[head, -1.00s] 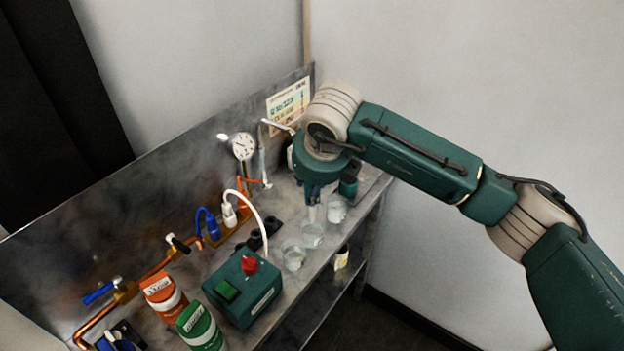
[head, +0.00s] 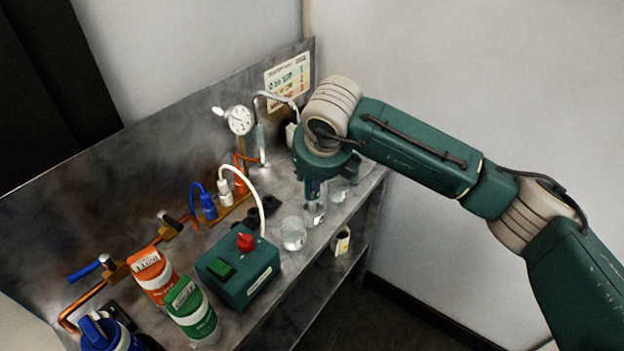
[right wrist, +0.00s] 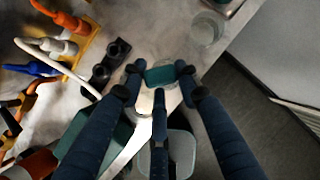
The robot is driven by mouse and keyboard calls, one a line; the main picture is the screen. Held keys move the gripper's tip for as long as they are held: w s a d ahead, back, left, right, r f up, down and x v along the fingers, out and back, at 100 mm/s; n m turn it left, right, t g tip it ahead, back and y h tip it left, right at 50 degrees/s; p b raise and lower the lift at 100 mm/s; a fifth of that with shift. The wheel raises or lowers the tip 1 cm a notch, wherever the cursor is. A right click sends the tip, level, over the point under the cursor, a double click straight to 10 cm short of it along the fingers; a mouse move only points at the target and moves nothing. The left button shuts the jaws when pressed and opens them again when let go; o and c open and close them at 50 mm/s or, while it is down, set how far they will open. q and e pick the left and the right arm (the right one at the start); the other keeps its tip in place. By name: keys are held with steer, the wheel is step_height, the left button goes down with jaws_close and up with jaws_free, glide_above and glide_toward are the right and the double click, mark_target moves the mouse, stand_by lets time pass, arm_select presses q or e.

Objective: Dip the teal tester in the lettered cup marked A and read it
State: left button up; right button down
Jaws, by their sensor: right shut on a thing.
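My right gripper (head: 314,192) points down over the middle one of three clear cups in the head view. In the right wrist view its dark fingers (right wrist: 160,80) are shut on the teal tester (right wrist: 160,75). The middle cup (head: 315,215) is right under the fingers; I cannot tell whether the tester's tip is inside it. The near cup (head: 293,234) and the far cup (head: 339,190) stand apart; they also show in the right wrist view, near (right wrist: 181,155) and far (right wrist: 205,30). No cup letter is readable. My left gripper is out of view.
A teal box (head: 238,272) with green and red knobs stands left of the near cup. Orange (head: 152,275) and green (head: 192,312) canisters, a gauge (head: 239,120) and a colour chart (head: 288,82) are farther left and back. The bench's front edge is close to the cups.

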mark_target(313, 201)
steer(key=shift+d+b, duration=0.1)
steer(key=shift+b, duration=0.35)
stand_by(0.6)
steer(key=shift+r, duration=0.15)
step_height(313, 201, up, 8)
steer(key=p, duration=0.3)
steer(key=shift+r, duration=0.15)
stand_by(1.1)
stand_by(1.5)
steer(key=shift+r+p, duration=0.1)
steer(key=shift+p, duration=0.25)
steer(key=g+p, duration=0.6)
steer(key=p, duration=0.3)
steer(key=shift+f, duration=0.2)
